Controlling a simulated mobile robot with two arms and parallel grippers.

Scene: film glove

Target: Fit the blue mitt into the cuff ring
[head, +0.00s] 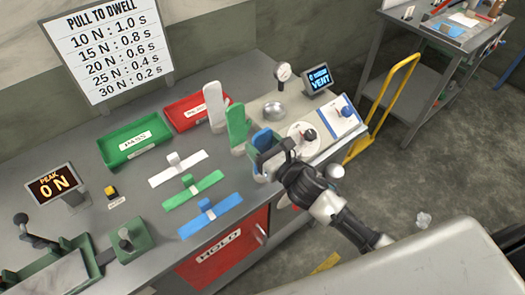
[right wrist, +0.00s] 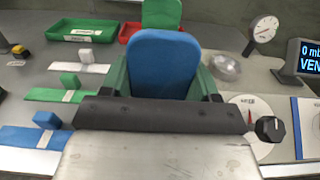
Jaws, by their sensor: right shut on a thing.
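The blue mitt (head: 262,138) stands upright at the counter's front edge in the head view, and its rounded top (right wrist: 163,60) fills the middle of the right wrist view. My right gripper (head: 270,153) is shut on the blue mitt, with its fingers along both sides. The mitt's lower end is hidden behind the gripper. A silver round piece (head: 274,111) lies on the counter behind the mitt; it also shows in the right wrist view (right wrist: 225,68). I cannot tell whether it is the cuff ring. My left gripper is not in view.
A green mitt (head: 238,127) and a white mitt (head: 215,107) stand close behind. A round white dial (head: 302,136), a gauge (head: 283,72) and a VENT screen (head: 318,78) are nearby. Green (head: 135,143) and red (head: 193,110) trays lie farther back. Coloured cross-shaped holders (head: 210,216) lie left.

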